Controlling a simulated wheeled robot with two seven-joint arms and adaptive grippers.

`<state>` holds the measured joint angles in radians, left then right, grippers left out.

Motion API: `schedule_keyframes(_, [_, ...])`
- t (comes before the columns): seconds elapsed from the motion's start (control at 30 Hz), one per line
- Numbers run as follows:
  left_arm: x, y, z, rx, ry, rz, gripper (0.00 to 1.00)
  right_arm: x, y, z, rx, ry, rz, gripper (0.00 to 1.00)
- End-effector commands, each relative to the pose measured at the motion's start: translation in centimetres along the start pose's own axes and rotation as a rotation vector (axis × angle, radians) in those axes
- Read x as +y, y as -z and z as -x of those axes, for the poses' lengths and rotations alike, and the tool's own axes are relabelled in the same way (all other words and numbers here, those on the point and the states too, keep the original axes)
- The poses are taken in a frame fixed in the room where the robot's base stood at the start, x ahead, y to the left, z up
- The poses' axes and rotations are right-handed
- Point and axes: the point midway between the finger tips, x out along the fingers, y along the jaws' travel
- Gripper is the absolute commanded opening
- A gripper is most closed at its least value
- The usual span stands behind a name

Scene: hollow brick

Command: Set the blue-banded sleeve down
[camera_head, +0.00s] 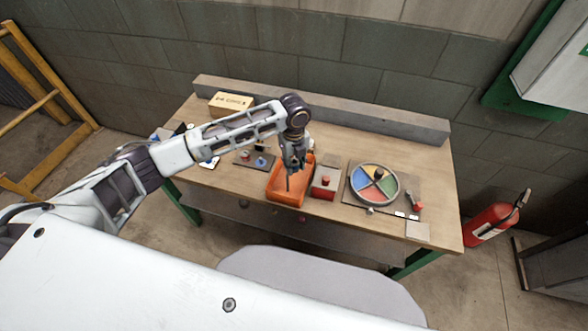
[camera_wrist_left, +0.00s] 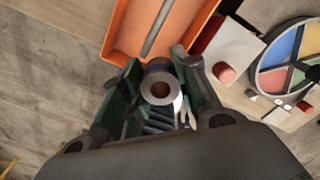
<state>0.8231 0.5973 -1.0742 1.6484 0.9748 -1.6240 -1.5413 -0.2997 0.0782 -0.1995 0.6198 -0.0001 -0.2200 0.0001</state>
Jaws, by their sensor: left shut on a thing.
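My left gripper (camera_head: 292,168) reaches over the table and hangs above the orange tray (camera_head: 277,190). In the left wrist view its green-sided fingers (camera_wrist_left: 158,82) are shut on the blue-banded sleeve (camera_wrist_left: 158,76). The sleeve is a pale metal ring with a round hole facing the camera and a dark blue band at its side. In the head view I cannot make the sleeve out behind the fingers. In the left wrist view the tray (camera_wrist_left: 118,40) lies just beyond the sleeve, with a grey rod (camera_wrist_left: 158,28) showing over it. My right gripper is in neither view.
Right of the tray stands a grey and red block (camera_head: 325,182), then a round dial with coloured sectors (camera_head: 361,176). A grey ledge (camera_head: 370,118) runs along the back.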

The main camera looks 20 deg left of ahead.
Motion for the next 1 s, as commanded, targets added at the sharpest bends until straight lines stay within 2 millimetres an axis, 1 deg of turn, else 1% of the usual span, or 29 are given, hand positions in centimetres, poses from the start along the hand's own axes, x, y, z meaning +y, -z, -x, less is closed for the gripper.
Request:
schedule_keyframes(0.27, [0.0,0.0,-0.1,0.0,0.0,0.0,0.04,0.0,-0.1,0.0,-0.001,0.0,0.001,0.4])
schedule_keyframes(0.37, [0.1,0.1,-0.8,0.001,-0.002,0.0,0.04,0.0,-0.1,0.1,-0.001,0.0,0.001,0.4])
schedule_keyframes(0.6, [0.0,0.1,-3.1,0.0,0.0,0.0,0.04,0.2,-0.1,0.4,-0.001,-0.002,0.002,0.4])
schedule_keyframes(0.7, [0.0,0.0,-3.6,0.0,0.0,0.0,0.04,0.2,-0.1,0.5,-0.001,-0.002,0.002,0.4])
schedule_keyframes(1.0, [0.0,0.0,-3.8,0.0,0.0,0.0,0.04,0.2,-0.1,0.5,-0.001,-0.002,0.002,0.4])
